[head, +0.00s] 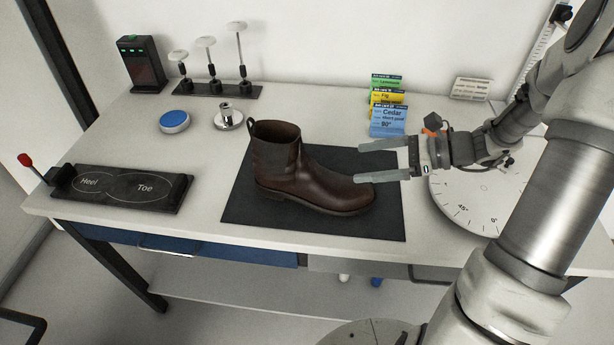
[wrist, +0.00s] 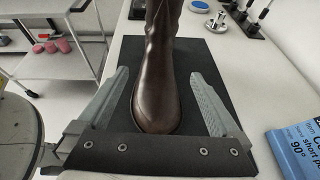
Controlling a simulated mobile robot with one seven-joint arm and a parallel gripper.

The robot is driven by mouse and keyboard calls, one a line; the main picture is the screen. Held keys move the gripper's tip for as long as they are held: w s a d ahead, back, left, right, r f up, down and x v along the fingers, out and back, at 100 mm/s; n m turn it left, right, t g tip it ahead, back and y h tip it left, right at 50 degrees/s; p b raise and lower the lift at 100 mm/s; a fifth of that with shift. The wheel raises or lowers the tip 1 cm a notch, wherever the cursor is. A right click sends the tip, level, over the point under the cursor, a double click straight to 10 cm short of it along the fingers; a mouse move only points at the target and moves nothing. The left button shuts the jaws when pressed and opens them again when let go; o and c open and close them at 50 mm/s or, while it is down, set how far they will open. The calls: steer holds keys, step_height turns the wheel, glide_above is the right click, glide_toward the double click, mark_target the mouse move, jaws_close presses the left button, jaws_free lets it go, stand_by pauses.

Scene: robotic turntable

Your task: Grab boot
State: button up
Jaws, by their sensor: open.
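A dark brown ankle boot (head: 305,172) stands upright on a black mat (head: 245,213) on the white table, its toe pointing right towards my gripper. My gripper (head: 357,162) is open and level, just above and beside the toe end, with its fingers pointing left. In the wrist view the boot (wrist: 158,85) lies between the two open fingers (wrist: 163,95), its toe nearest the palm. A gap shows on each side of the toe, so I see no contact. The boot's far side is hidden.
A white turntable dial (head: 470,212) lies under my arm. Coloured cards (head: 388,122) stand behind the mat. A heel-toe tray (head: 122,188) is at the left, with a blue button (head: 174,121), a metal knob (head: 229,117) and a stand of several white-topped posts (head: 217,89) behind.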

mark_target(307, 170)
steer(key=x, duration=1.4)
steer(key=shift+a+f, duration=0.15)
jaws_close()
